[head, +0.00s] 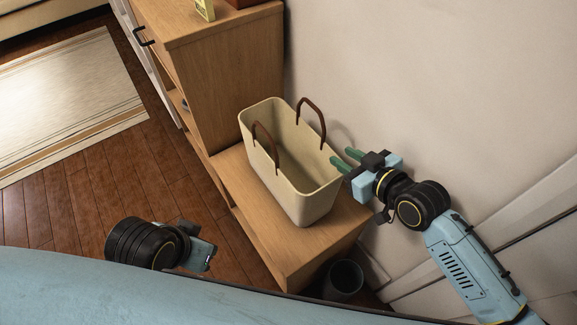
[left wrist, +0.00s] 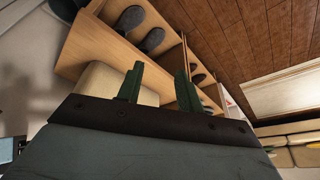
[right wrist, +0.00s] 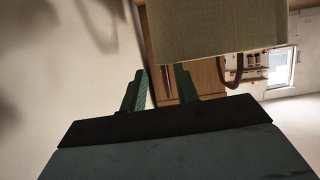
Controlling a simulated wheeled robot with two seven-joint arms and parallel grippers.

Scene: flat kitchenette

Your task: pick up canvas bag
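The canvas bag (head: 312,197) is cream, open at the top, with two brown handles, and stands upright on a low wooden bench (head: 276,244). My right gripper (head: 342,161) is open and empty, between the bag's right side and the wall, close to its rim. In the right wrist view the bag (right wrist: 215,30) fills the upper middle, with a brown handle at its right. My left gripper is low, in front and left of the bench; its fingers (left wrist: 157,86) are open and empty in the left wrist view. The bag (left wrist: 110,80) shows partly behind them there.
A taller wooden cabinet (head: 222,85) stands behind the bag. The wall (head: 420,70) is close on the right. A dark bin (head: 344,278) stands at the bench's near end. Shoes (left wrist: 130,20) sit on shelves under the bench. The wooden floor at left is clear up to a rug (head: 70,105).

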